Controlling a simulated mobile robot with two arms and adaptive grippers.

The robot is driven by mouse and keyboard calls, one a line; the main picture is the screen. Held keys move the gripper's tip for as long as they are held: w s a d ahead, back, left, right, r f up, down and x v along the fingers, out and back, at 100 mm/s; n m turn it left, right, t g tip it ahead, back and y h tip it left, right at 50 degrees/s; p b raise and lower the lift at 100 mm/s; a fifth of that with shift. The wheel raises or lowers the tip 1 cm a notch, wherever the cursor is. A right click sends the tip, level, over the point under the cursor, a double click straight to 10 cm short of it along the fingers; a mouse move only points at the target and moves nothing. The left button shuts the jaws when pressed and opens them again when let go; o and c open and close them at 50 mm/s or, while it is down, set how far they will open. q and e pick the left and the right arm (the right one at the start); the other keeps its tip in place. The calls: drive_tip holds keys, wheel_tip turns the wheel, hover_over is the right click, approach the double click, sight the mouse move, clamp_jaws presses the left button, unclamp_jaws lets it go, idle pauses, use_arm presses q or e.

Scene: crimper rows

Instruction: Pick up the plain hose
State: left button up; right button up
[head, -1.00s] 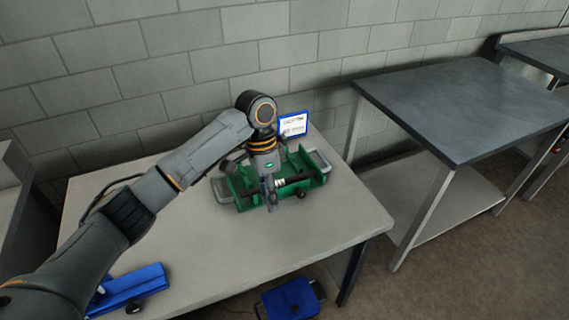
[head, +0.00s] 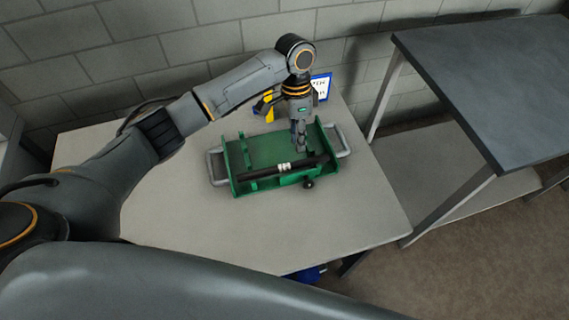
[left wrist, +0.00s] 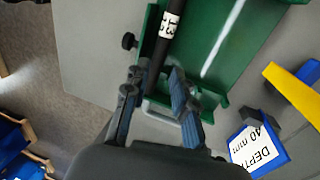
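A black hose (head: 258,173) with white printed bands lies across the front of a green tray-like fixture (head: 233,187) with grey handles, on the light table. In the left wrist view the hose (left wrist: 157,60) shows a black stretch and a white band with dark characters; its near end runs down towards my fingers. I cannot tell whether it is the plain hose. My left gripper (head: 299,146) points down over the right half of the fixture, behind the hose. Its fingers (left wrist: 152,82) are spread, with no firm grip visible. My right gripper is out of view.
A blue-framed sign (left wrist: 258,148) and a yellow-and-blue tool (left wrist: 295,90) stand behind the fixture. A black knob (head: 308,184) sticks out at its front. A dark-topped bench (head: 480,80) stands to the right. The light table's front right (head: 350,215) is clear.

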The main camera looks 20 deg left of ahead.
sight(298, 162)
use_arm(q)
drive_tip(key=x, duration=0.3)
drive_tip(key=shift+w+f+p, duration=0.15)
drive_tip(key=shift+f+p, duration=0.05)
drive_tip(key=shift+p, duration=0.1)
drive_tip(key=x, duration=0.3)
drive_tip(key=shift+f+p, duration=0.25)
drive_tip(key=shift+p, duration=0.15)
drive_tip(key=shift+s+f, duration=0.25)
drive_tip(key=shift+d+f, duration=0.1)
drive_tip(key=c, duration=0.5)
clamp_jaws()
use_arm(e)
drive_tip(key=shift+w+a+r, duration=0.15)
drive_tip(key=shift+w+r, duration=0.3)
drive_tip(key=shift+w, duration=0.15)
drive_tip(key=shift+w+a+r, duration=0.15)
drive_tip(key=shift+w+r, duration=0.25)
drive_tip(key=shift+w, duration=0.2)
